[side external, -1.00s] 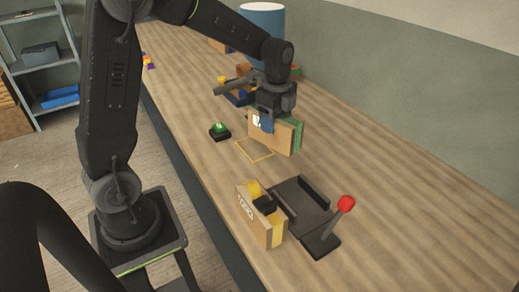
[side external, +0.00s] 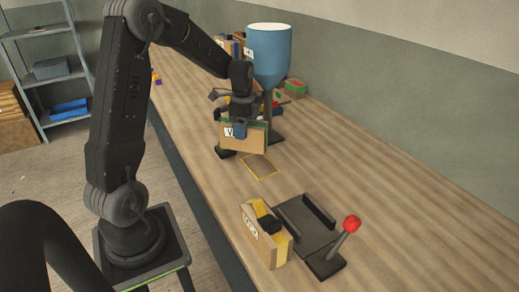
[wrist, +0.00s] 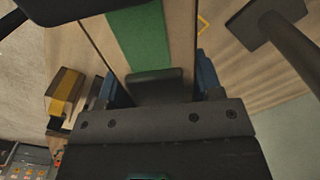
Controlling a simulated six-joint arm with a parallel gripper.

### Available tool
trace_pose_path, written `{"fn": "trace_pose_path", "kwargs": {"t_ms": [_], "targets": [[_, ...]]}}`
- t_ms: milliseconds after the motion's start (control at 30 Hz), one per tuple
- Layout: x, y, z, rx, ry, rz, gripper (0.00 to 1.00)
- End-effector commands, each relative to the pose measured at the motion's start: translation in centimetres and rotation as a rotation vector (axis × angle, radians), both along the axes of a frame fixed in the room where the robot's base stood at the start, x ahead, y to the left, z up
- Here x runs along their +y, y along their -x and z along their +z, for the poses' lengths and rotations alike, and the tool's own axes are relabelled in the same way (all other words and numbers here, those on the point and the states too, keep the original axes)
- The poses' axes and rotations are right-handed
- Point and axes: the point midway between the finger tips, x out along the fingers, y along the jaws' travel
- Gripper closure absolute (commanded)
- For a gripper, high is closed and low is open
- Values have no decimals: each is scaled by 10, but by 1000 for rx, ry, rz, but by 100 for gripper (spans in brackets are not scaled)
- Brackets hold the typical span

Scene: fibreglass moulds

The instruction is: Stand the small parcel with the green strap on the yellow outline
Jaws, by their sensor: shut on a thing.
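The small parcel is a brown box with a white label and a green strap (side external: 243,138). My gripper (side external: 240,129) is shut on it from above and holds it over the wooden table, up and to the left of the yellow outline (side external: 260,167) in the side view. In the wrist view the green strap (wrist: 142,38) runs along the parcel between the blue fingers of my gripper (wrist: 160,88). A corner of the yellow outline (wrist: 205,23) shows beside the parcel. The outline looks empty.
A blue hopper (side external: 269,55) on a dark stand is close behind my gripper. A dark block (side external: 225,154) lies partly hidden below the parcel. A yellow-strapped parcel (side external: 263,235) and a dark tray (side external: 303,225) with a red-knobbed lever (side external: 350,224) stand nearer. The table's right side is clear.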

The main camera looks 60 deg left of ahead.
Motion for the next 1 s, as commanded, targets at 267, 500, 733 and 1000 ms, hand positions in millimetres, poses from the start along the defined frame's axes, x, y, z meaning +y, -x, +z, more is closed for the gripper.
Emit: {"fn": "trace_pose_path", "kwargs": {"t_ms": [267, 500, 733, 1000], "targets": [[-26, -35, -26, -1, -1, -2, 76], [-29, -38, -48, 3, 1, 1, 76], [-29, -38, -68, -2, -1, 0, 76], [-28, -38, -69, -2, -1, 0, 76]]}}
